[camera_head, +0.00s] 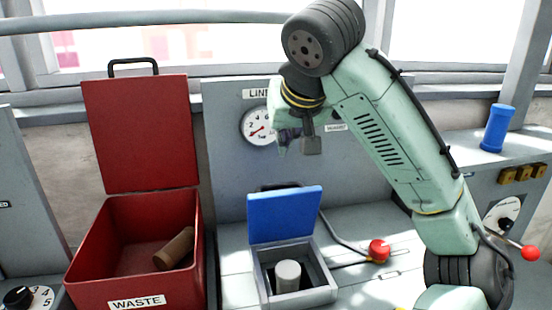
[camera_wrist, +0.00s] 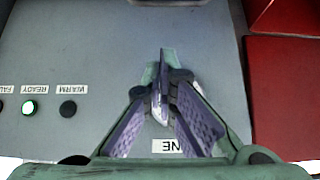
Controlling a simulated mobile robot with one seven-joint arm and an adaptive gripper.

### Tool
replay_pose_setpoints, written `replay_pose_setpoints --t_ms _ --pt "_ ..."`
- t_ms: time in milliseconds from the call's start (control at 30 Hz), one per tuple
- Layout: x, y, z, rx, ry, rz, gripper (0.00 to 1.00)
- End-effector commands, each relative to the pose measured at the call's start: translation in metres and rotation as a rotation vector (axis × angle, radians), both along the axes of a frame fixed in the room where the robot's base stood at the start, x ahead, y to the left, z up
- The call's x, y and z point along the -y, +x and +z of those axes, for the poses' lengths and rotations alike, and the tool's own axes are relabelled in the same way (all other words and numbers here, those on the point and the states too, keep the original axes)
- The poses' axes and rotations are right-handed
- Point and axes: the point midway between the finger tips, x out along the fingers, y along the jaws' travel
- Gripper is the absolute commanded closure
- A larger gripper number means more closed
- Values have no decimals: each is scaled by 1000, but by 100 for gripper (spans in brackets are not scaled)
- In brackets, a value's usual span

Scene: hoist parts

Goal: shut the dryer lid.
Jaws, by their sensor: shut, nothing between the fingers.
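A small grey box (camera_head: 295,297) with a blue lid (camera_head: 285,215) stands on the bench at the centre of the head view. It fits the dryer, though no label on it can be read. The lid is hinged at the back and stands open, nearly upright. A pale grey cylinder (camera_head: 288,276) stands inside the box. My gripper (camera_head: 284,148) is above and behind the lid, in front of the back panel, and apart from the lid. In the wrist view my gripper (camera_wrist: 160,85) shows its purple fingers closed together and empty. The blue lid is not in the wrist view.
An open red WASTE bin (camera_head: 135,275) with a brown cylinder (camera_head: 175,249) inside stands left. A red-knobbed lever (camera_head: 378,251) is right of the box. A gauge (camera_head: 261,127) is on the back panel (camera_head: 225,170). A blue cylinder (camera_head: 495,128) stands on the right ledge.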

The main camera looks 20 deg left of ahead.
Motion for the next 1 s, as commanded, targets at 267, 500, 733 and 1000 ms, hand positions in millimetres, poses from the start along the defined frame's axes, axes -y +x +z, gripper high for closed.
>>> replay_pose_setpoints --t_ms 267,500,733,1000 --pt "-8 11 -15 -3 0 4 100" --pt "-25 38 -53 -3 -1 1 100" --pt "-27 43 -74 4 0 1 100" --pt "-15 22 -77 2 -1 2 100"
